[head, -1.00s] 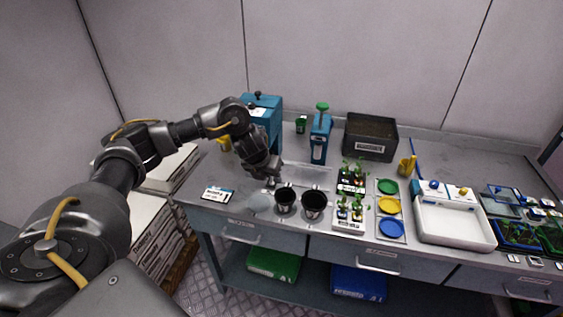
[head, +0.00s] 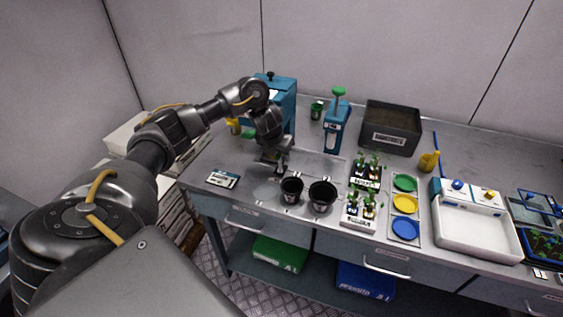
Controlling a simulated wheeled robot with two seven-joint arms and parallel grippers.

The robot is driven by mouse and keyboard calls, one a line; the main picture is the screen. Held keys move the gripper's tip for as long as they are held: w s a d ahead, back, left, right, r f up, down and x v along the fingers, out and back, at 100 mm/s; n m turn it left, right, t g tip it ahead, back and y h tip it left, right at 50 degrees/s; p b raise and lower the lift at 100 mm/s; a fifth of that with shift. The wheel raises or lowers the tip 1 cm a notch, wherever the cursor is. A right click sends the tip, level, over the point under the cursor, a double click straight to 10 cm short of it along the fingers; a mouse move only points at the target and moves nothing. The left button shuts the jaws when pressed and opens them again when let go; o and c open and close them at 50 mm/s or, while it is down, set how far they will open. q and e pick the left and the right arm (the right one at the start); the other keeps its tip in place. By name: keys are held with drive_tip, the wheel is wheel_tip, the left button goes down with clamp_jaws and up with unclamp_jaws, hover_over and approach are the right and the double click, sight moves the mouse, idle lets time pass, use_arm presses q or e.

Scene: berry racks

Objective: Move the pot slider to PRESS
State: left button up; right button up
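My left gripper (head: 281,170) points down over the bench, just behind and left of two black pots (head: 291,190), (head: 322,196). Its fingertips are small and dark, so I cannot tell whether they are open or hold anything. A pale round patch (head: 266,189) lies left of the pots. A pale flat strip (head: 320,163) lies on the bench behind them. I cannot make out a slider knob or the word PRESS; the gripper may hide part of this area. A blue device with a green knob (head: 337,122) stands behind the pots. My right gripper is out of view.
A larger blue machine (head: 284,96) stands close behind my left gripper. A label card (head: 223,179) lies at the left. Seedling trays (head: 361,215), coloured discs (head: 404,204), a dark soil bin (head: 390,127) and a white basin (head: 475,229) fill the right side.

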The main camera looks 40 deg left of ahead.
use_arm(q)
drive_tip(key=shift+x, duration=1.55)
drive_tip(key=shift+s, duration=0.1)
clamp_jaws()
